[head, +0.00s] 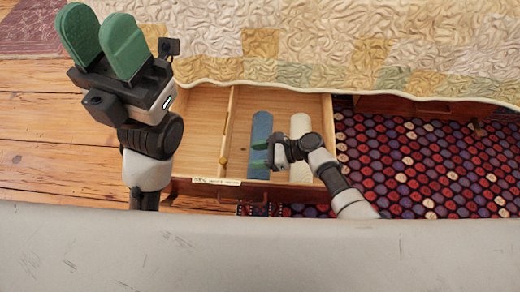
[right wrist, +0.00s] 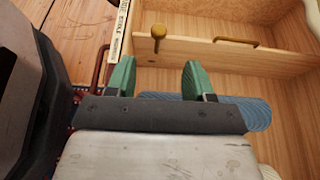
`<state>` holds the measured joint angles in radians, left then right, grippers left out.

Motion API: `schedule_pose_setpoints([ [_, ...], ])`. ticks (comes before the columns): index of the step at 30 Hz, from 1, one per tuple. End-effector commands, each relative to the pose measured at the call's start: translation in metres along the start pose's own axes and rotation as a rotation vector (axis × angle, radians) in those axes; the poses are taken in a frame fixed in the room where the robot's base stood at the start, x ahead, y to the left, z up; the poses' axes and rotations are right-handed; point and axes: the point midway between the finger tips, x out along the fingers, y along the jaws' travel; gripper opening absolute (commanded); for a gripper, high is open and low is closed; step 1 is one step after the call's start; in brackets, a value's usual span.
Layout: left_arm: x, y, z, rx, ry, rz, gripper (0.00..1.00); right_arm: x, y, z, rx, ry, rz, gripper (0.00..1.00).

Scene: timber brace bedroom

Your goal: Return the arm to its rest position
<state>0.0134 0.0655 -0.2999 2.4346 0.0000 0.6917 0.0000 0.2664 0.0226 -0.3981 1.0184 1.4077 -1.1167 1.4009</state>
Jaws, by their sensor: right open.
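My right gripper (head: 257,155) is over the open wooden drawer (head: 205,104), above a blue textured strip. In the right wrist view its green fingers (right wrist: 160,80) are apart with nothing between them. The blue strip (head: 261,127) lies in the drawer's right compartment and shows partly behind the gripper in the right wrist view (right wrist: 258,113). My left gripper (head: 103,45) is raised at upper left, over the floor and bed edge. Its two green pads stand apart and empty.
A white strip (head: 300,125) lies right of the blue one, partly hidden by my right arm. A divider with a brass knob (right wrist: 158,32) splits the drawer. A quilted bed (head: 330,45) overhangs its back. A patterned rug (head: 430,165) lies to the right, bare floorboards (head: 50,120) to the left.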

Motion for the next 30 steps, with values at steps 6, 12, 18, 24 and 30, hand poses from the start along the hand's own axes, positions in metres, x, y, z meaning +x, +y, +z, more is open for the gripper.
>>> schedule_pose_setpoints([
  [6, -0.002, 0.0, 0.0, -0.001, -0.009, -0.004, 0.38, -0.006, 0.0, 0.0, 0.0, 0.0, 0.0, 0.53],
  [12, -0.002, 0.0, 0.0, -0.001, -0.008, -0.003, 0.38, -0.006, 0.0, -0.001, 0.0, 0.0, 0.0, 0.53],
  [18, -0.002, 0.0, 0.0, -0.002, -0.009, -0.003, 0.38, -0.006, 0.0, 0.0, 0.0, 0.0, 0.0, 0.53],
  [24, -0.002, 0.0, 0.0, -0.002, -0.017, -0.007, 0.38, -0.01, -0.008, 0.004, -0.121, 0.05, -0.091, 0.53],
  [30, -0.005, -0.001, -0.002, -0.007, -0.055, -0.022, 0.38, -0.05, -0.047, 0.044, -0.666, 0.296, -0.489, 0.53],
])
